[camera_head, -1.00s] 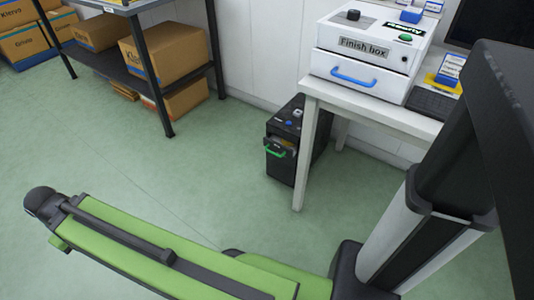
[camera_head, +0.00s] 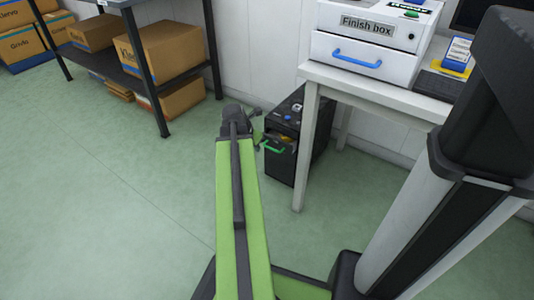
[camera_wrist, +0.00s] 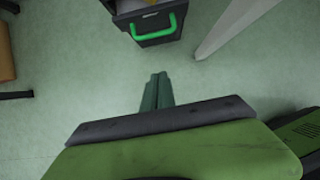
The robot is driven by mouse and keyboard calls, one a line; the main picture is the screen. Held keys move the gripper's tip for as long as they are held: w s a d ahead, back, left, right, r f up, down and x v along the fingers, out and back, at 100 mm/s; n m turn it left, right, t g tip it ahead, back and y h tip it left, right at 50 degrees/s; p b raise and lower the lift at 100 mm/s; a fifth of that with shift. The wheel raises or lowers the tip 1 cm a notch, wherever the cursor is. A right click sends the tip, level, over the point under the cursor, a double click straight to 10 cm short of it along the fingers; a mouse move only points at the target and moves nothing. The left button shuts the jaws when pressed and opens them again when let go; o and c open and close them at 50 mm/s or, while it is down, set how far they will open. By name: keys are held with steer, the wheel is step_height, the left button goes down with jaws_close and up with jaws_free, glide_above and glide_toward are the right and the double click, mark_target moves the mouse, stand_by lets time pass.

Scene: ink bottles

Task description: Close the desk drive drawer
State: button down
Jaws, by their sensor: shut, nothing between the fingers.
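The desk drive (camera_head: 297,125) is a black tower on the floor beside the white table's leg. Its drawer (camera_head: 280,157) with a green handle (camera_head: 272,148) sticks out of the front, with something orange-yellow inside. In the wrist view the open drawer (camera_wrist: 158,38) and its green handle (camera_wrist: 153,30) are at the top. My gripper (camera_wrist: 162,76) is shut and empty, its fingers pointing at the drawer front with a gap of floor between. In the head view the end of my arm is just left of the drawer, and the fingers are hard to make out.
The white table (camera_head: 385,95) holds a white Finish box (camera_head: 360,50) with a blue handle. Its near leg (camera_head: 305,160) stands right of the drive. A dark shelf (camera_head: 140,80) with cardboard boxes is at the back left. The green floor left of the drive is clear.

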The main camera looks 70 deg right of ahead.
steer(key=b+x, duration=1)
steer(key=x, duration=0.1)
steer(key=d, duration=0.1)
steer(key=d+r+p, duration=0.1)
steer(key=s+d, duration=0.1)
steer(key=shift+d+r+p, duration=0.2)
steer(key=shift+r+p, duration=0.15)
steer(key=shift+p, duration=0.05)
steer(key=shift+s+d, duration=0.2)
steer(key=shift+d, duration=0.8)
steer(key=shift+s+d, duration=0.25)
steer(key=shift+d, duration=0.75)
